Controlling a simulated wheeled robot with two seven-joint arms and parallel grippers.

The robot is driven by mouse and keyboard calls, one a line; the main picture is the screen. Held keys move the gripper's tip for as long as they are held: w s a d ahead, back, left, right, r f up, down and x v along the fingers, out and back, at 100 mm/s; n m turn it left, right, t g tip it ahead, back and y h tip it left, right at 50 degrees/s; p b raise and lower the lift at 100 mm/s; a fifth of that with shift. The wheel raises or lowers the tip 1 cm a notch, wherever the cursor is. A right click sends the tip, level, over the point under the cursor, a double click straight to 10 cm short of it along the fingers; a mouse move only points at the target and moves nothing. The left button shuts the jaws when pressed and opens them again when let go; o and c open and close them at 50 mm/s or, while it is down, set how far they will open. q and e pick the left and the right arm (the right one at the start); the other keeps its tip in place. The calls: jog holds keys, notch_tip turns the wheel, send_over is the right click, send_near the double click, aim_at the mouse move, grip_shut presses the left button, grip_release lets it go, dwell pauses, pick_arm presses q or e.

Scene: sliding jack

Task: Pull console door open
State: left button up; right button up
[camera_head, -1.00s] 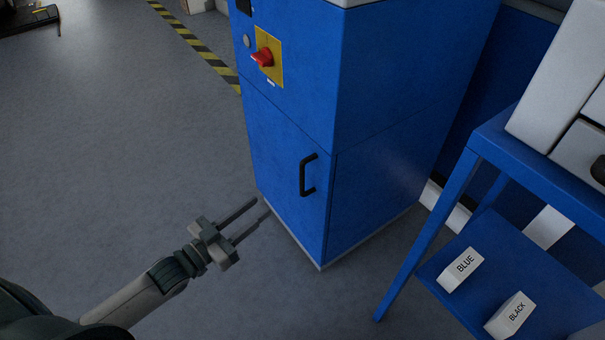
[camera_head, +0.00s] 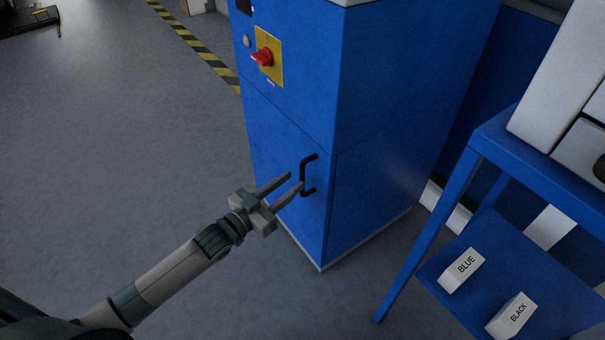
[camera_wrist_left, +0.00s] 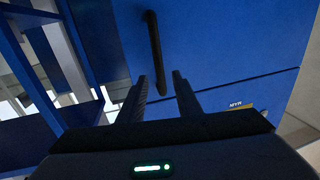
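The blue console (camera_head: 400,130) stands upright with its lower door (camera_head: 282,165) shut. A black bar handle (camera_head: 303,176) is mounted upright near the door's right edge. My left gripper (camera_head: 295,180) is open, its fingertips close to the handle, the right-hand finger overlapping it in the head view. In the left wrist view the handle (camera_wrist_left: 153,50) lies ahead of the open left gripper (camera_wrist_left: 164,80), slightly left of centre and apart from the fingers. The fingers hold nothing. My right gripper is not in view.
A red switch on a yellow plate (camera_head: 269,58) is above the door. A blue table (camera_head: 545,165) stands to the right, with white blocks marked BLUE (camera_head: 462,271) and BLACK (camera_head: 511,316) on its lower shelf. The grey floor (camera_head: 120,140) left of the console is clear.

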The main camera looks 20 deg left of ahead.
aim_at(303, 193)
pick_arm(q)
jog(key=shift+x, duration=2.75)
grip_shut()
